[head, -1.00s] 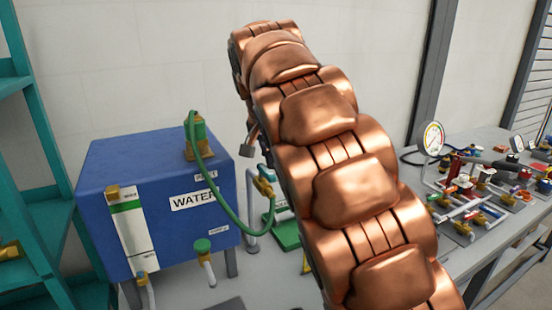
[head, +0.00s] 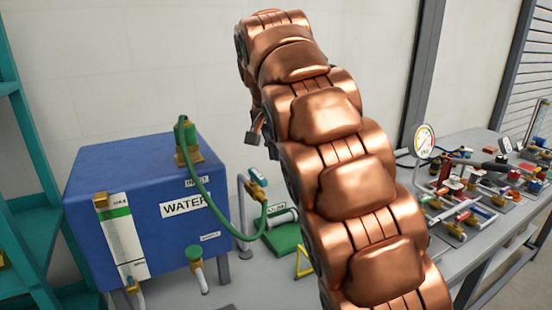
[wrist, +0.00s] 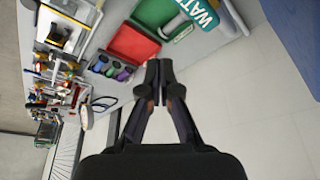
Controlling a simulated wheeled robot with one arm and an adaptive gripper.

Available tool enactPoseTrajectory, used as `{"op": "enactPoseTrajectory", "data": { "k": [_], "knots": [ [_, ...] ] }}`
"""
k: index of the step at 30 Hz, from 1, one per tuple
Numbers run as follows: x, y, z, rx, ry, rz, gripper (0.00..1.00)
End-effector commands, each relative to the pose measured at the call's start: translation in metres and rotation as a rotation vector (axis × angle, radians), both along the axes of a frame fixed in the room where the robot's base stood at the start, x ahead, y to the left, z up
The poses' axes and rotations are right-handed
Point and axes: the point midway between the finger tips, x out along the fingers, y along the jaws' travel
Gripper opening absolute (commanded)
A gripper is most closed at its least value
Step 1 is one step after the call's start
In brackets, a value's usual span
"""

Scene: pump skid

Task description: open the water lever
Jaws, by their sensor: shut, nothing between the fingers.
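A blue tank (head: 90,205) with a "WATER" label (head: 185,204) stands on the bench at left in the head view. A brass valve with a small blue handle (head: 256,182) sits on a grey pipe to its right. I cannot tell how far that handle is turned. My copper arm rises in front of the bench, and only a dark bit of my gripper (head: 254,137) shows beside it. In the wrist view my gripper (wrist: 158,72) is shut and empty, apart from the things beyond. A teal part lettered "WAT" (wrist: 203,17) shows past the fingers at the top; its rest is cut off.
A green hose (head: 209,190) runs from the tank top to the valve. A green tray (head: 284,238) and a yellow stand (head: 304,262) are near my arm. A gauge (head: 424,141) and several valves crowd the right bench. A red tray (wrist: 133,47) shows in the wrist view.

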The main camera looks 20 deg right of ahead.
Motion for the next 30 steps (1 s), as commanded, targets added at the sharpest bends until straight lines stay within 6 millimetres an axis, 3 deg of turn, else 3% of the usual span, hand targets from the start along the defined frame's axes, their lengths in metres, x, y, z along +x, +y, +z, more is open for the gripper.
{"op": "enactPoseTrajectory", "data": {
  "k": [9, 16, 30],
  "knots": [
    [0.0, 0.007, 0.019, 0.0, -0.002, 0.0, 0.0],
    [-0.003, 0.018, 0.053, -0.001, -0.003, 0.003, 0.0],
    [-0.004, 0.023, 0.067, 0.0, 0.0, -0.001, 0.0]
  ]
}}
